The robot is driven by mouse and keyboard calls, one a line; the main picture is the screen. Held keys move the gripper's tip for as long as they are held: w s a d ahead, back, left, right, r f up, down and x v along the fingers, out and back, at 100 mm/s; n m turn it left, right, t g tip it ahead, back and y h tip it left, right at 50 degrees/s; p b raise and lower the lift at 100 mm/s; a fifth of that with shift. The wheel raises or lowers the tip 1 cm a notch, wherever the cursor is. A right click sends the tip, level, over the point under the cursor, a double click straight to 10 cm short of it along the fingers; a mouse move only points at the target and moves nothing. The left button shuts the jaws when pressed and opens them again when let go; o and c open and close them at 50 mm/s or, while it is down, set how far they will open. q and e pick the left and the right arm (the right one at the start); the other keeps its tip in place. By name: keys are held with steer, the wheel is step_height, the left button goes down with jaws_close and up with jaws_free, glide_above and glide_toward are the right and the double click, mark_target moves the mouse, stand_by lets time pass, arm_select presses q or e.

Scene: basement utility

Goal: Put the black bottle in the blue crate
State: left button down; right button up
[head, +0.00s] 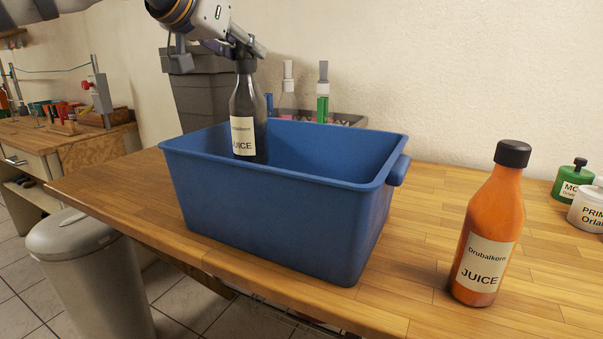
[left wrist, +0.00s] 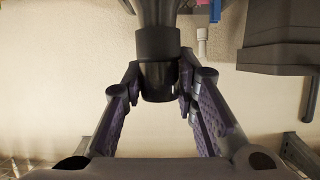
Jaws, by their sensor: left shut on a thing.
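The black bottle (head: 248,112) has a dark cap and a cream JUICE label and hangs upright over the blue crate (head: 270,217). Its lower end is inside the crate's opening, below the rim line in the head view; I cannot tell whether it touches the floor of the crate. My left gripper (head: 246,50) is shut on the bottle's neck and cap from above. In the left wrist view the bottle's dark cap (left wrist: 158,62) sits between the two fingers of my left gripper (left wrist: 160,85). The crate's inner floor is hidden. My right gripper is not in view.
An orange juice bottle (head: 487,230) stands right of the crate on the wooden table (head: 430,310). A green pot (head: 573,185) and a white pot (head: 588,210) are at the far right. A grey tray (head: 345,119) with bottles is behind the crate. A bin (head: 85,280) stands at lower left.

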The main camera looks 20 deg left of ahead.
arm_select(q)
steer(key=shift+w+d+f, duration=0.1)
steer(key=shift+w+f, duration=0.05)
steer(key=f, duration=0.9)
steer(key=shift+s+f, duration=0.25)
steer(key=shift+f, duration=0.15)
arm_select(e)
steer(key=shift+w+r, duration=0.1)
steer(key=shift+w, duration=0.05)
arm_select(q)
steer(key=c, duration=1.3)
jaws_free()
steer(key=shift+f, duration=0.2)
steer(key=shift+r, duration=0.2)
glide_toward(236, 103)
steer(key=shift+w+f, duration=0.35)
steer(key=shift+w, duration=0.25)
